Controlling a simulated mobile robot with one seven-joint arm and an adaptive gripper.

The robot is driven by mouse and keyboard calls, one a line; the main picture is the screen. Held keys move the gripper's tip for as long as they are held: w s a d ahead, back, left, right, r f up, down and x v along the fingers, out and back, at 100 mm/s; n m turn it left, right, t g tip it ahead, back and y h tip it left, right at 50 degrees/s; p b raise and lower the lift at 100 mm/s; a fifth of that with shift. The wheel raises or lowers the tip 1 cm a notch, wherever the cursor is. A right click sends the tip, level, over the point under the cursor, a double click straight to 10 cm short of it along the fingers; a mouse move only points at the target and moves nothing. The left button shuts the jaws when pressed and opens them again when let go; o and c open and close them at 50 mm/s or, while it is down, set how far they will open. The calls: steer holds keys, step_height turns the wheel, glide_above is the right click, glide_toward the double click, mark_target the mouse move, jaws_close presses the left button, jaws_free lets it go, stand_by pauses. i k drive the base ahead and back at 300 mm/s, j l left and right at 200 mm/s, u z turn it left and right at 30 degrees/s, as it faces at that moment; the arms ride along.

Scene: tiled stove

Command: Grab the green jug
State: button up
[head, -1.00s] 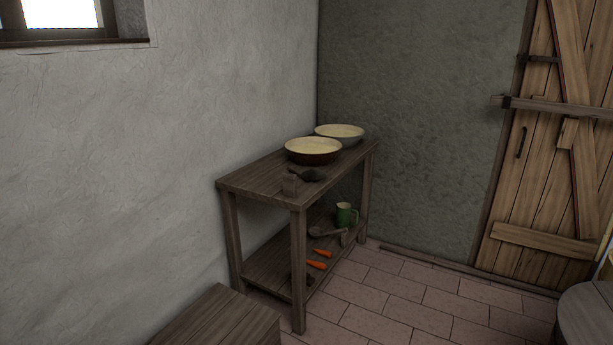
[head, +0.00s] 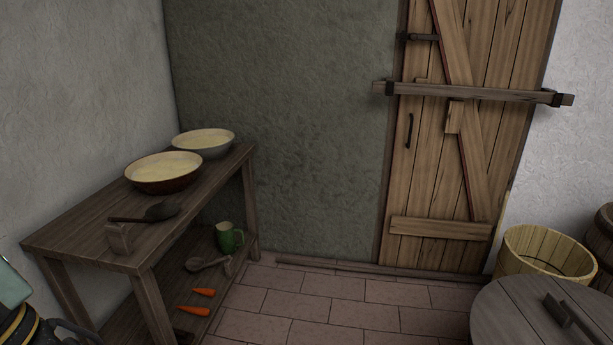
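The green jug (head: 227,238) stands upright on the lower shelf of the wooden side table (head: 90,238), toward the far right end. Its light inside and a handle on its right side show. The table's top is above and to the left of it. A part of my arm (head: 18,308) shows at the lower left edge. My gripper's fingers cannot be made out there, and nothing of mine is near the jug.
Two bowls (head: 163,172) stand on top. The tiled floor (head: 300,310) between is clear.

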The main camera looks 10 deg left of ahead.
mark_target(231, 239)
steer(key=i+l, duration=0.1)
steer(key=i, duration=1.35)
steer(key=i+l+u, duration=0.15)
steer(key=i+u, duration=0.25)
steer(key=i, duration=0.15)
steer(key=i+l+u, duration=0.35)
steer(key=i, duration=0.15)
steer(key=i+l+u, duration=0.4)
steer(key=i, duration=0.1)
